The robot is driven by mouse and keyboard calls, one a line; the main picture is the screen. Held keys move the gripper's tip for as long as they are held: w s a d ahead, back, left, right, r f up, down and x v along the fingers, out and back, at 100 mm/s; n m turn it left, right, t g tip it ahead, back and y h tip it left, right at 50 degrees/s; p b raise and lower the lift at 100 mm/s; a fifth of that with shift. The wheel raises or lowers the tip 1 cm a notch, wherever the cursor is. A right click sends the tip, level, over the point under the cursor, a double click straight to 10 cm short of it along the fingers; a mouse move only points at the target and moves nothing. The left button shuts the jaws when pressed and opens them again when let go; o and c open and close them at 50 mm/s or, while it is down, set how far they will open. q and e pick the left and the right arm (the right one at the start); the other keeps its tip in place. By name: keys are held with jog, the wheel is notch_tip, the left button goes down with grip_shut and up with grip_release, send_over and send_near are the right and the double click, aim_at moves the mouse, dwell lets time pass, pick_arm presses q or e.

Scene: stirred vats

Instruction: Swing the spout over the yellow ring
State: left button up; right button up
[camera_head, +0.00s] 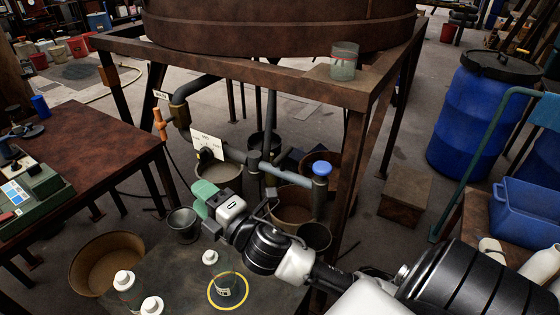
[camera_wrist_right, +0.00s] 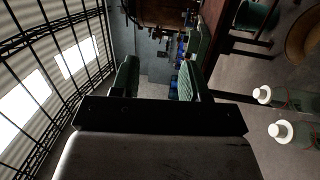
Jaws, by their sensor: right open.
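The yellow ring (camera_head: 211,294) is marked on a dark low surface at the bottom centre of the head view. A clear glass vessel with a small label (camera_head: 224,291) stands inside it. The spout appears to be the grey pipe (camera_head: 285,174) below the vat, running right from a white scale card (camera_head: 207,143) to a blue-capped end (camera_head: 321,168). That end is up and right of the ring, not over it. My right gripper (camera_head: 204,207), with green fingers, is left of and below the pipe, apart from it. Its open, empty fingers show in the wrist view (camera_wrist_right: 160,85). My left gripper is out of view.
The rusty vat (camera_head: 270,28) rests on a brown steel frame (camera_head: 240,68) whose legs surround the pipe. An orange valve handle (camera_head: 159,122) is at left. White-capped bottles (camera_head: 124,280) and a bucket (camera_head: 183,224) are near the ring. A brown table (camera_head: 100,150) stands left.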

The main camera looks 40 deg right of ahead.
jog(key=a+r+n+g+y, duration=0.45)
jog(key=r+n+y, duration=0.25)
jog(key=n+y, duration=0.75)
jog(key=n+g+h, duration=1.3)
jog(key=n+h, duration=0.4)
jog(key=n, duration=0.6)
send_near(281, 156)
jog(key=f, duration=0.3)
jog(key=w+f, duration=0.1)
jog(key=f, duration=0.3)
jog(key=w+a+f, duration=0.1)
jog(key=f, duration=0.3)
jog(key=shift+r, duration=0.1)
grip_shut()
